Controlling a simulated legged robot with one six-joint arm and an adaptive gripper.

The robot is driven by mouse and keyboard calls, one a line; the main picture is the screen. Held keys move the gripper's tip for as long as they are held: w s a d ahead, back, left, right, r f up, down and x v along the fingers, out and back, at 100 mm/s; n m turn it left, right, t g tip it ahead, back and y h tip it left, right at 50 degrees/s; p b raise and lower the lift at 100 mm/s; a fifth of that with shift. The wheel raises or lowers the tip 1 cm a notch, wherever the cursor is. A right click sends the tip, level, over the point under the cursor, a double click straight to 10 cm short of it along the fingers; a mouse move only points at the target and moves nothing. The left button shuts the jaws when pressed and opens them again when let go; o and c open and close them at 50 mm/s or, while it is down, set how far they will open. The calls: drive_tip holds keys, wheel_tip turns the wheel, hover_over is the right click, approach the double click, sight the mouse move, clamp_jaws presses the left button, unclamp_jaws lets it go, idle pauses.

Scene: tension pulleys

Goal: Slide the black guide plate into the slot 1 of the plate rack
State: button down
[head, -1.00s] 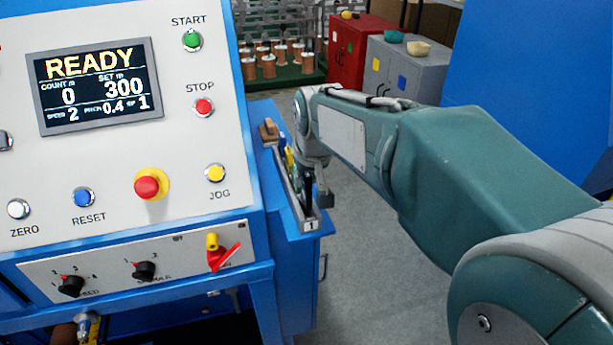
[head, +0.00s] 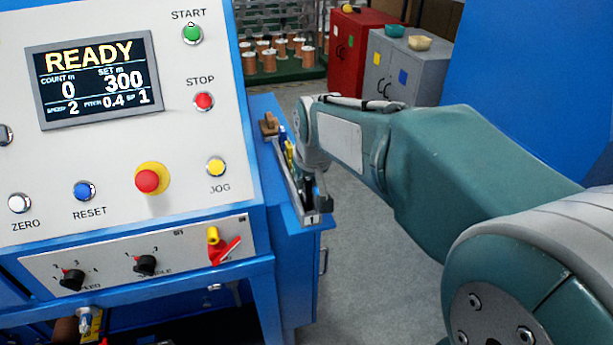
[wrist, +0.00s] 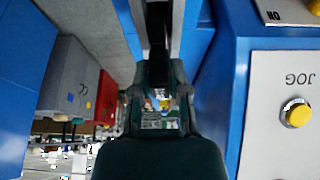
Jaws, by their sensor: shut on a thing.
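The plate rack (head: 289,192) is a narrow grey rail along the right edge of the blue bench. Its near end carries a label "1". My gripper (head: 316,192) is at this near end, partly hidden behind the rack and my own wrist. In the wrist view, my gripper (wrist: 158,88) is shut on the black guide plate (wrist: 157,28), which shows as a dark upright strip between grey rails. In the head view the plate is a small dark patch (head: 308,187) just behind the label. How deep it sits in slot 1 cannot be told.
Yellow (head: 289,153) and blue (head: 282,136) plates stand farther along the rack, with a brown block (head: 269,125) beyond. The control panel (head: 120,190) stands close on the left. Open grey floor (head: 375,250) lies to the right.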

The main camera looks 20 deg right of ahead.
drive_tip(key=shift+f, duration=0.6)
drive_tip(key=shift+f, duration=0.4)
drive_tip(key=c, duration=0.5)
unclamp_jaws()
drive_tip(key=shift+c, duration=0.2)
drive_tip(key=v, duration=1.1)
drive_tip(key=shift+s+r, duration=0.2)
drive_tip(key=shift+r, duration=0.15)
drive_tip(key=s+f, duration=0.4)
drive_tip(key=s, duration=0.4)
drive_tip(key=s+f+t, duration=0.1)
drive_tip(key=s+f, duration=0.3)
drive_tip(key=s, duration=0.4)
drive_tip(key=shift+f, duration=0.25)
